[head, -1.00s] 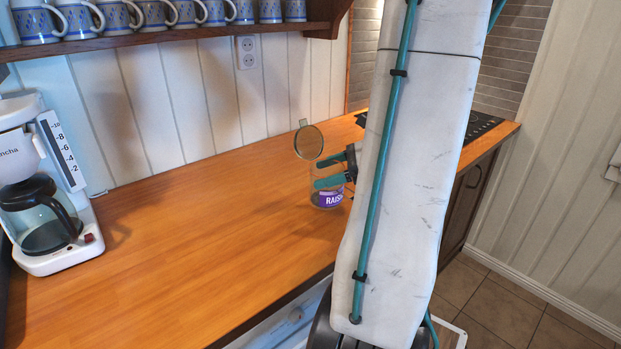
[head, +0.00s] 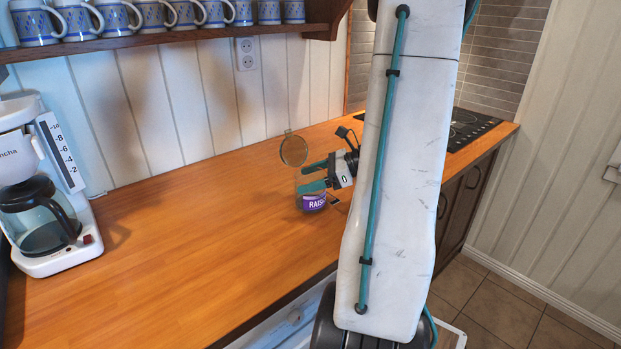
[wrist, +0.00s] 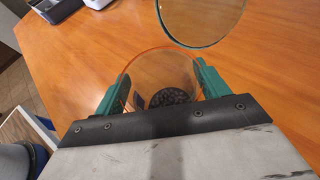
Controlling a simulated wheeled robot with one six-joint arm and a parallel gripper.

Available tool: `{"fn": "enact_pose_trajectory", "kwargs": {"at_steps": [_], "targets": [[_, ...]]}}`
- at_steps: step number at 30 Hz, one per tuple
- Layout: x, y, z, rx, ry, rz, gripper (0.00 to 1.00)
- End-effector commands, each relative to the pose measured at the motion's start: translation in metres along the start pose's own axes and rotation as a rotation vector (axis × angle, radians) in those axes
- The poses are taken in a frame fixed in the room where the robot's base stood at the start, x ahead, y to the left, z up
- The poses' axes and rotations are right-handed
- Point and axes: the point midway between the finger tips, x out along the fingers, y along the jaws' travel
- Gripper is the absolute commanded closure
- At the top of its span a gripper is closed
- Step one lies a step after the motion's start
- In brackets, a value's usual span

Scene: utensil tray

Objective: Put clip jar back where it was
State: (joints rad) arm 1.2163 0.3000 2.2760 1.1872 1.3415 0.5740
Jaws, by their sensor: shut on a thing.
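The clip jar (head: 312,202) is clear glass with a purple label reading "RAIS". It is upright at the middle of the wooden counter, and I cannot tell whether its base touches the wood. Its round glass lid (head: 293,151) stands open above the rim. My gripper (head: 312,177) reaches in from the right and is shut on the jar, with teal fingers around its upper part. In the wrist view the jar (wrist: 160,66) sits between the two fingers, with dark contents at its bottom. The lid (wrist: 203,15) tilts away on the far side.
A white coffee maker (head: 45,195) with a glass pot stands at the counter's left end. Mugs (head: 165,14) line a wall shelf above. A black cooktop (head: 468,128) lies at the back right. The wooden counter (head: 190,230) is clear between coffee maker and jar.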

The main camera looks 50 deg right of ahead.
Motion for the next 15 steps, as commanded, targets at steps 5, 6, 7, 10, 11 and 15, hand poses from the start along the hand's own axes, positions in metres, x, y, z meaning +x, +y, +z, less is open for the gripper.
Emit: {"fn": "enact_pose_trajectory", "kwargs": {"at_steps": [5,6,7,10,11,15], "targets": [[0.0009,0.0,-0.0022,0.0,0.0,0.0,0.07],[0.0009,0.0,-0.0022,0.0,0.0,0.0,0.05],[0.0008,0.0,-0.0021,0.0,0.0,0.0,0.05],[0.0008,0.0,-0.0021,0.0,0.0,0.0,0.05],[0.0008,0.0,-0.0021,0.0,0.0,0.0,0.05],[-0.0002,-0.0001,0.0003,-0.001,0.0,0.0,0.05]]}}
